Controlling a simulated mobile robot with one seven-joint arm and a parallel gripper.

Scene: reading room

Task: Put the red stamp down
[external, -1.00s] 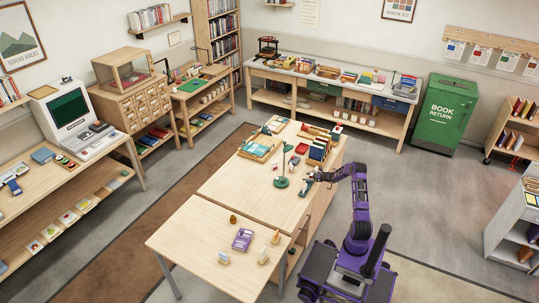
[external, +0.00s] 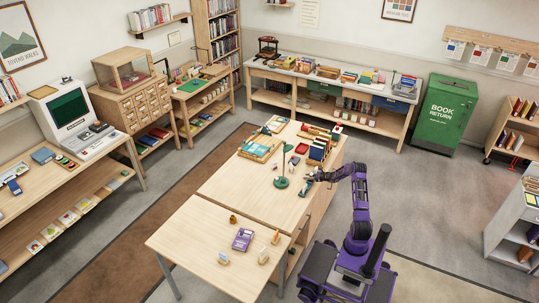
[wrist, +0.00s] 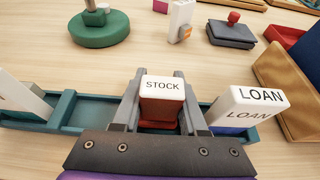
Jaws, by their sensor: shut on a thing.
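The red stamp (wrist: 160,112) has a white top that reads STOCK, seen in the wrist view. My gripper (wrist: 158,88) is shut on it, with a grey finger on each side. A long teal rack (wrist: 85,108) runs left and right behind the stamp. I cannot tell whether the stamp rests in the rack or hangs just above it. A blue stamp (wrist: 247,107) with a white LOAN top stands at the rack's right part. In the external view my gripper (external: 312,177) is low over the right edge of the long table, and the stamp is too small to make out.
A green lamp base (wrist: 100,29) stands beyond the rack. A white block (wrist: 180,18) and a dark ink pad with a red knob (wrist: 232,32) stand behind. A wooden box edge (wrist: 283,90) is close at right. A white-topped piece (wrist: 22,98) stands at left.

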